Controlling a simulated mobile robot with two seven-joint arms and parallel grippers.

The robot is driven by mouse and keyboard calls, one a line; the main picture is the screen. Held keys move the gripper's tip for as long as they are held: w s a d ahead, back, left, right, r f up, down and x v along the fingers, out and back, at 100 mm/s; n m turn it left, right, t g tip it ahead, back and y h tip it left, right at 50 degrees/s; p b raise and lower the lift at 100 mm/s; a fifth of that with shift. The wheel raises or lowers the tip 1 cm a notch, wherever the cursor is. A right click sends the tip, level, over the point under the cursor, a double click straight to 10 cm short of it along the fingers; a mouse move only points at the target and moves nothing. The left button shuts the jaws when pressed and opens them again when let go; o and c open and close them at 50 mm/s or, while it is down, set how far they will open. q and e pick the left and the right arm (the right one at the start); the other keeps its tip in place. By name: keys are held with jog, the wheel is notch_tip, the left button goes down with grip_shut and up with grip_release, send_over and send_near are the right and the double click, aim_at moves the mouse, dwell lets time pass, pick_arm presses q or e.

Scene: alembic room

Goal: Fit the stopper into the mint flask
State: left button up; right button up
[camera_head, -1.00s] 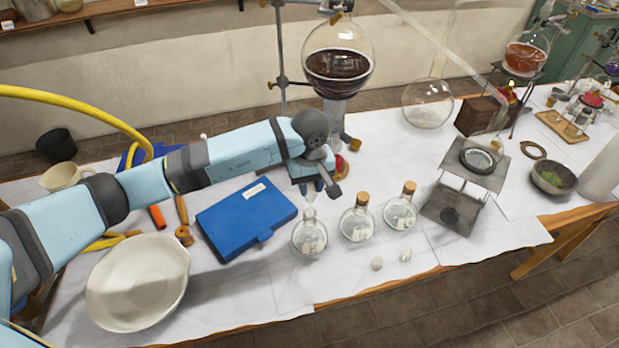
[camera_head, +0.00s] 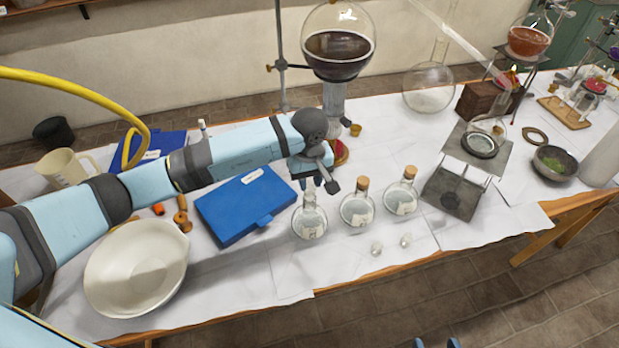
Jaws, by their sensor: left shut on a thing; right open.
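Three small round clear flasks with labels too small to read stand in a row near the table's front. The leftmost flask (camera_head: 310,222) has no cork in its neck; I take it as the mint flask, though no mint colour shows. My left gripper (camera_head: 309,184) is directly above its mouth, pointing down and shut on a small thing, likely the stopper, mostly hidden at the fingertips. I cannot tell whether it touches the neck. My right gripper (camera_head: 436,343) barely shows at the bottom edge, open, away from the flasks.
Corked flasks (camera_head: 357,210) and (camera_head: 401,196) stand close to the right. Two small clear pieces (camera_head: 376,248) lie in front. A blue case (camera_head: 243,207) and white bowl (camera_head: 135,268) are left. A tall stand with a dark-filled flask (camera_head: 338,50) rises behind.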

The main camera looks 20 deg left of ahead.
pick_arm(q)
jog(key=shift+f+b, duration=0.55)
jog(key=shift+b, duration=0.3)
dwell(0.8)
jog(key=shift+f+b, duration=0.35)
jog(key=shift+b, duration=0.05)
dwell(0.8)
jog(key=shift+f+b, duration=0.1)
jog(key=shift+b, duration=0.3)
jog(key=shift+f, duration=0.1)
dwell(0.5)
jog(key=shift+f+b, duration=0.4)
jog(key=shift+b, duration=0.6)
dwell(0.9)
